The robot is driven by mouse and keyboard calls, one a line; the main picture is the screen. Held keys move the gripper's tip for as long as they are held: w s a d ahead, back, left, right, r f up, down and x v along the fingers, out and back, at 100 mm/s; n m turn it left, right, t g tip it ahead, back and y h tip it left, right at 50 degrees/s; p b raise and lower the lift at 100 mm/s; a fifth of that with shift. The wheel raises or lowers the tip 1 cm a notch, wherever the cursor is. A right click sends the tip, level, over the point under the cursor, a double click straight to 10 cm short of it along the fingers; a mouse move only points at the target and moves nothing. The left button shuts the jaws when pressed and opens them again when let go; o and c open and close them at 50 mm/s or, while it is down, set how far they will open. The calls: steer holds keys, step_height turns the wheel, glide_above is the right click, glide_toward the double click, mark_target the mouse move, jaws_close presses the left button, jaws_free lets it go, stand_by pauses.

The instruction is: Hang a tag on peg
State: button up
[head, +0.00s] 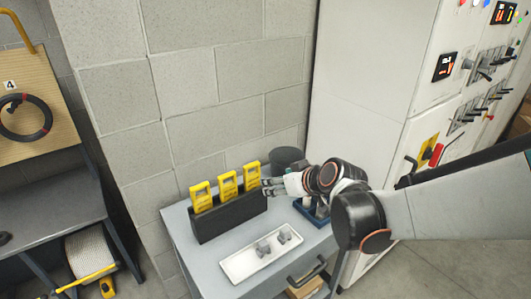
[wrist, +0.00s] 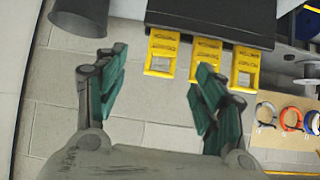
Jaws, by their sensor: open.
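Three yellow tags stand in a row in a black holder (head: 228,218) on a grey cabinet: the left tag (head: 201,197), the middle tag (head: 228,185) and the right tag (head: 252,176). My gripper (head: 268,187) is just right of the right tag, empty. In the wrist view my gripper (wrist: 157,72) has its green-padded fingers spread apart. One tag (wrist: 162,52) shows between the fingers, and the right finger partly covers another tag (wrist: 205,46). I cannot tell whether a finger touches a tag. I cannot make out a free peg.
A white tray (head: 243,266) with small grey parts lies in front of the holder. A dark round container (head: 287,159) stands behind my gripper. A wooden board (head: 25,95) marked 4 holds a dark coil at left. White switch cabinets (head: 375,60) stand at right.

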mark_target(253, 179)
steer(key=shift+n+y, duration=0.4)
steer(key=shift+n, duration=0.1)
steer(key=shift+r+b+x, duration=0.2)
steer(key=shift+b+x, duration=2)
steer(key=shift+x, duration=6.05)
steer(key=shift+w, duration=0.15)
steer(key=c, duration=0.9)
steer(key=shift+r+p, duration=1.45)
steer(key=shift+r, duration=0.85)
